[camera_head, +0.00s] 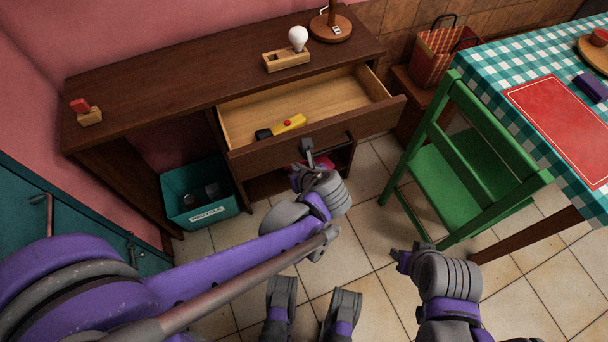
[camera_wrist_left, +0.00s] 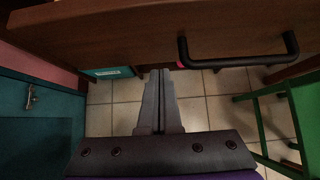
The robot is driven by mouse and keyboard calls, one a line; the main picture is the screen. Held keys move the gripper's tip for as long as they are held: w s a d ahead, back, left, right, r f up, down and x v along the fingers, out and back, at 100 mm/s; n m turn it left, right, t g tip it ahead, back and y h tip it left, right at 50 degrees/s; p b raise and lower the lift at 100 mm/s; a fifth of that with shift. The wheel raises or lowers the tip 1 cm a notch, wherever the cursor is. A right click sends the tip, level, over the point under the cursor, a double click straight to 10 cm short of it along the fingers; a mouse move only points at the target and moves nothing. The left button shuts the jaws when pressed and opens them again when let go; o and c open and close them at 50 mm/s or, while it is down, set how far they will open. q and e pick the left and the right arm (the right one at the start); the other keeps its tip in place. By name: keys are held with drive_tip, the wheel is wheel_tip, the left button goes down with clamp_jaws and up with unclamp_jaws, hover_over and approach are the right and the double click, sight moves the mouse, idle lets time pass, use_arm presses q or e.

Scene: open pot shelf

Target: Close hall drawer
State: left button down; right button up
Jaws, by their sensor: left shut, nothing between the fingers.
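The hall drawer (camera_head: 250,155) is pulled out from under the dark wooden desk, its pale inside showing. Its brown front fills the top of the left wrist view (camera_wrist_left: 120,35), with a black bar handle (camera_wrist_left: 240,65) at right. My left gripper (camera_head: 307,148) is shut and empty at the drawer front. In the left wrist view its fingertips (camera_wrist_left: 160,74) lie at the front's lower edge, left of the handle; I cannot tell if they touch. My right arm (camera_head: 450,280) is low at right in the head view; its finger state is unclear.
A yellow and black object (camera_head: 284,127) lies in the drawer. A teal recycle bin (camera_head: 203,212) stands below left. A green chair (camera_head: 455,185) stands close at right, beside a checkered table (camera_head: 500,70). A lamp base (camera_head: 331,27) and bulb (camera_head: 298,38) are on the desk.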

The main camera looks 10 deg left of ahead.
use_arm(q)
drive_tip(key=shift+w+a+r, duration=0.1)
drive_tip(key=shift+w+a, duration=0.75)
drive_tip(key=shift+w, duration=0.3)
drive_tip(key=b, duration=0.2)
hover_over(271, 123)
drive_tip(key=s, duration=0.2)
drive_tip(key=shift+w+d, duration=0.2)
drive_tip(key=shift+d, duration=0.25)
drive_tip(key=shift+w+a, duration=0.3)
drive_tip(key=shift+w, duration=0.2)
drive_tip(key=shift+w+a+r, duration=0.1)
drive_tip(key=shift+w, duration=0.1)
